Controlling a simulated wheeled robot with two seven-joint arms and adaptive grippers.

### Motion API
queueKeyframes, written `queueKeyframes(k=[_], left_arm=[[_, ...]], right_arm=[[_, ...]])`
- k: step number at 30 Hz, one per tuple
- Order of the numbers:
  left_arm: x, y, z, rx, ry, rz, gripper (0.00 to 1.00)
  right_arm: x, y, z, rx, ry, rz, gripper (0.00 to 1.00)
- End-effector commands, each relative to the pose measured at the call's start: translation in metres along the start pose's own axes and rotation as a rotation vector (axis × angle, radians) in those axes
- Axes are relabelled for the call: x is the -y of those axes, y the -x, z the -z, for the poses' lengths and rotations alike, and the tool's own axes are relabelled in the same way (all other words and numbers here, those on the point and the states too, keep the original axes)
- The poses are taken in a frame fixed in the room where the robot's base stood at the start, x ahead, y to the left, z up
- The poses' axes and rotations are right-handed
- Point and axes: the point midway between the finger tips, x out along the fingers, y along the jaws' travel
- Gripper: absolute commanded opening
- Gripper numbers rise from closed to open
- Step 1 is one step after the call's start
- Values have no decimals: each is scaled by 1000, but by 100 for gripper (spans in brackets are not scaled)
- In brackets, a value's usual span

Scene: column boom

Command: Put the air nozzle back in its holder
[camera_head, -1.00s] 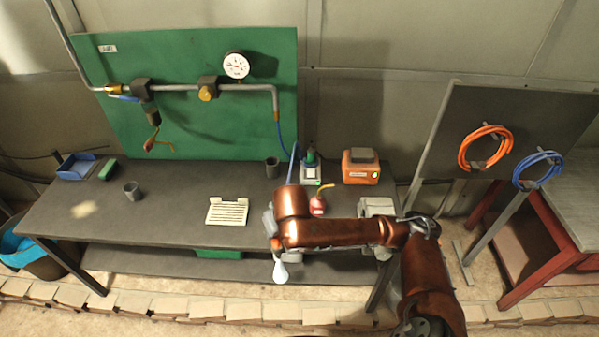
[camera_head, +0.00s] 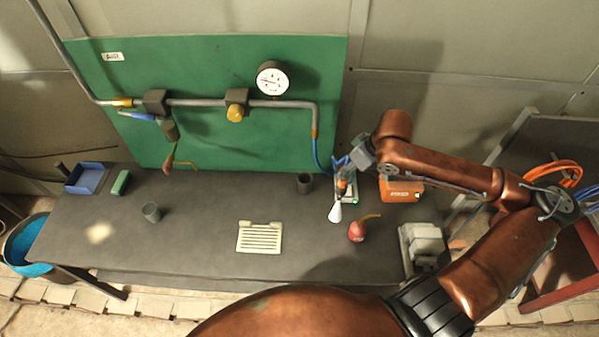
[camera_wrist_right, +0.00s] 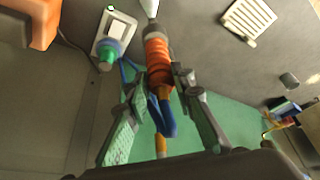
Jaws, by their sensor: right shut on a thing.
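The air nozzle has an orange body (camera_wrist_right: 158,62) and a white tip (camera_head: 336,212). My right gripper (camera_head: 347,178) is shut on it at the back right of the bench and holds it above the top, white tip down. In the wrist view the right gripper's fingers (camera_wrist_right: 163,112) stand either side of the nozzle, and a blue hose loops between them. The holder, a pale base plate (camera_wrist_right: 121,26) with a green cylinder (camera_wrist_right: 109,52), stands beside the nozzle, apart from it in the wrist view. In the head view the gripper and nozzle mostly hide it. My left gripper is not in view.
An orange box (camera_head: 402,188) stands right of the holder. A red oil can (camera_head: 357,232) stands in front. The green panel (camera_head: 215,70) with pipe and gauge rises behind.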

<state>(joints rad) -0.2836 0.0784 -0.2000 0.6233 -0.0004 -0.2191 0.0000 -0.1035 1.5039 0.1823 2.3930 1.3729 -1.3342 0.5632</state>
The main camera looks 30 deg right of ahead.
Motion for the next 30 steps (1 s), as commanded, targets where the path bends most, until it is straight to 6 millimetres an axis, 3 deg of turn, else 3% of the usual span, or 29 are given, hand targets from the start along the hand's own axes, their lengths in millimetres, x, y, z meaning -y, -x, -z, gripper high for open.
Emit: queueKeyframes(k=[3, 9, 14, 21, 30], left_arm=[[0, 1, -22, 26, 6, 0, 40], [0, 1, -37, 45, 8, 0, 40], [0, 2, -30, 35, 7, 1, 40], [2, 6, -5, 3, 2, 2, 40], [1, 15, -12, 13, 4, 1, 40]], right_arm=[[0, -2, 10, -6, 3, 2, 0], [0, -10, 31, -6, 3, 1, 0], [0, -18, 50, -7, 0, 3, 0], [1, -32, 88, -7, 3, 2, 0], [1, -56, 143, -4, 2, 3, 0]])
